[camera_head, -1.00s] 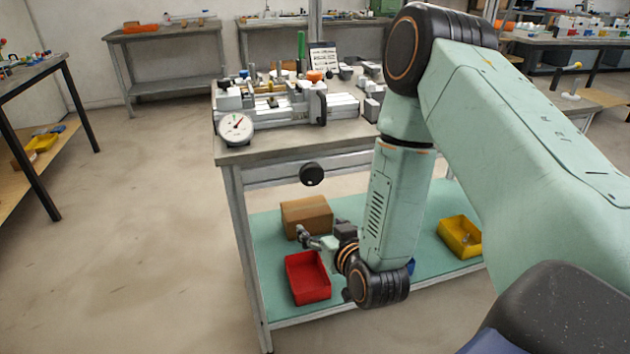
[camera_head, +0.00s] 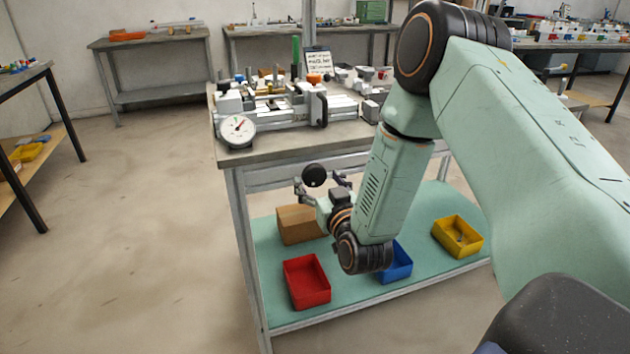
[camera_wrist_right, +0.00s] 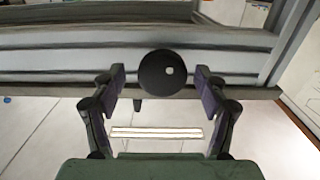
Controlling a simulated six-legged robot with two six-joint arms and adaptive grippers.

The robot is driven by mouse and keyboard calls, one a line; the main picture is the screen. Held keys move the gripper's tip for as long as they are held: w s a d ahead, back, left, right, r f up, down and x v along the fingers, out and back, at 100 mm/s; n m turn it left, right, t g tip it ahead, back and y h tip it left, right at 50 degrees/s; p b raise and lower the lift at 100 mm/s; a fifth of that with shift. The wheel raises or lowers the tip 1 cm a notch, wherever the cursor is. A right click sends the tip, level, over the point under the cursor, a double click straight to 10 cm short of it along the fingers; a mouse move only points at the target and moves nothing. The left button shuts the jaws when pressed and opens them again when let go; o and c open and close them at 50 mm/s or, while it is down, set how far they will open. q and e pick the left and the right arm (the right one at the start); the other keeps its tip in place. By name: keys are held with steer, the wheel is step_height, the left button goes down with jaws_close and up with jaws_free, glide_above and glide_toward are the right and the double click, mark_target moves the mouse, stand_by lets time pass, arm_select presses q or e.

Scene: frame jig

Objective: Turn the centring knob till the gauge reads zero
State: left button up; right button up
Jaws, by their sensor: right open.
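The black round centring knob (camera_head: 314,176) is on the front of the bench, below its top edge. It has a pale dot, seen right of centre in the right wrist view (camera_wrist_right: 166,84). The white dial gauge (camera_head: 237,131) stands at the bench's front left corner. Its needle points to the upper right; the numbers are too small to read. My right gripper (camera_head: 323,187) is open just below the knob. In the right wrist view its fingers (camera_wrist_right: 159,88) stand on either side of the knob, with gaps showing on both sides. My left gripper is not in view.
The metal jig (camera_head: 290,105) sits on the bench top. The lower shelf (camera_head: 345,290) holds a cardboard box (camera_head: 298,226), a red bin (camera_head: 306,282), a blue bin (camera_head: 396,262) and a yellow bin (camera_head: 457,236). The floor left of the bench is clear.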

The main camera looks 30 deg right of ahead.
steer(key=shift+x, duration=1.1)
steer(key=shift+a, duration=0.1)
steer(key=c, duration=1.1)
steer(key=n+p, duration=0.4)
steer(key=shift+r+n, duration=0.1)
steer(key=shift+n, duration=0.2)
steer(key=shift+n+p, duration=1.45)
steer(key=shift+n, duration=0.25)
